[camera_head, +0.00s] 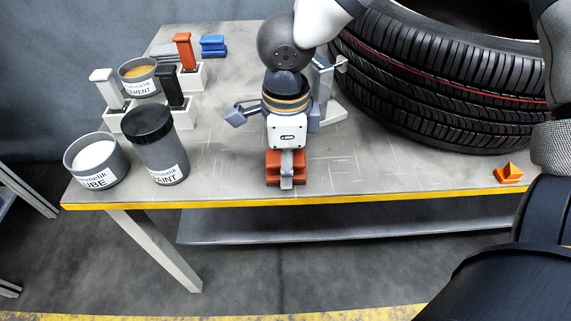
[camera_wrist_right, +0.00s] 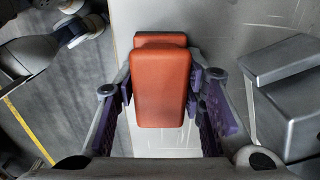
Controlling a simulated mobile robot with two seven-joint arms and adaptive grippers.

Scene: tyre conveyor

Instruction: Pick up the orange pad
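The orange pads (camera_head: 273,166) lie in a stack near the table's front edge, below my right gripper (camera_head: 287,165). In the right wrist view, the upper orange pad (camera_wrist_right: 162,88) sits between the two purple-lined fingers of the right gripper (camera_wrist_right: 162,92), with another orange pad (camera_wrist_right: 160,40) partly hidden under it. The fingers stand on either side of the upper pad, very close to its edges, and look open. Firm contact cannot be seen. My left gripper is in neither view.
A large tyre (camera_head: 430,85) lies at the back right of the table (camera_head: 225,150). An orange wedge (camera_head: 509,173) is at the right front. A dark-lidded can (camera_head: 157,143), an open tin (camera_head: 95,160), tool holders and blue pads (camera_head: 213,45) stand left. A grey block (camera_wrist_right: 285,85) is beside the gripper.

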